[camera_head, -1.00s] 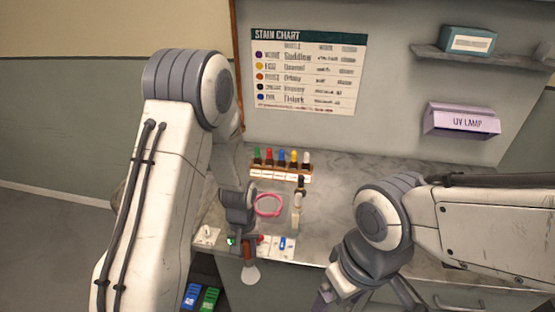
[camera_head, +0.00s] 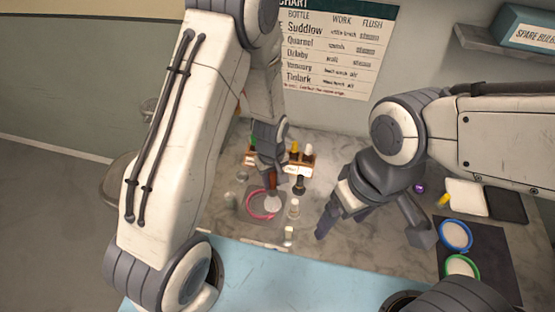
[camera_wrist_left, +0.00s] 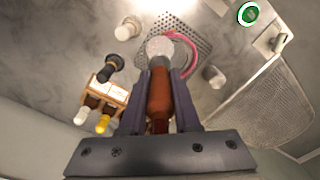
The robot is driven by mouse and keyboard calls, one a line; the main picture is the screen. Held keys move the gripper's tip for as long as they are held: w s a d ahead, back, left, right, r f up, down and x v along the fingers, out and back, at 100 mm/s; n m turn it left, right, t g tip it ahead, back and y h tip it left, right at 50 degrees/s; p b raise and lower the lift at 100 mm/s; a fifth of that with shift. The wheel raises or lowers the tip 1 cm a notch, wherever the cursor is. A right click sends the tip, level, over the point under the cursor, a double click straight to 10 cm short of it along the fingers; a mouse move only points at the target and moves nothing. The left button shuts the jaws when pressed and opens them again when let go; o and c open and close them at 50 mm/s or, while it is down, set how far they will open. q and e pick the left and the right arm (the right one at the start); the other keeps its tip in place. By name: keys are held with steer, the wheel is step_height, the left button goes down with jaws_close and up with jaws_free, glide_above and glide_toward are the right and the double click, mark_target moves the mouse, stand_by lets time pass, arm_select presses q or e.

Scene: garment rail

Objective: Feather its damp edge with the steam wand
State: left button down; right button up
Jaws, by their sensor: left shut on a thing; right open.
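My left gripper (camera_head: 270,170) is shut on the brown handle of a tool with a pale round head, which I take as the steam wand (camera_head: 272,203). The wand (camera_wrist_left: 160,48) points down. Its head is over or at the pink ring (camera_head: 261,214), and I cannot tell if it touches. The ring (camera_wrist_left: 190,46) lies on a grey perforated patch (camera_wrist_left: 178,22), partly hidden by the wand. No damp edge can be made out. My right gripper (camera_head: 375,230) is open and empty over the counter, right of the ring.
A rack of dropper bottles (camera_head: 301,160) stands behind the ring. Blue (camera_head: 456,235) and green (camera_head: 462,266) rings lie on a dark mat at right. A mesh tray (camera_wrist_left: 265,110) shows in the wrist view.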

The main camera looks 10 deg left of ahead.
mark_target(273, 191)
arm_select(q)
steer(key=shift+w, duration=0.2)
steer(key=shift+f, duration=0.2)
steer(key=shift+d+f+b, duration=0.1)
steer(key=shift+f+b, duration=0.55)
steer(key=shift+b, duration=0.15)
step_height(273, 191, down, 4)
steer(key=b, duration=0.3)
steer(key=shift+f, duration=0.15)
steer(key=shift+w+a, duration=0.25)
steer(key=shift+w, duration=0.35)
steer(key=shift+w+a, duration=0.2)
steer(key=shift+w, duration=0.4)
steer(key=shift+a, duration=0.1)
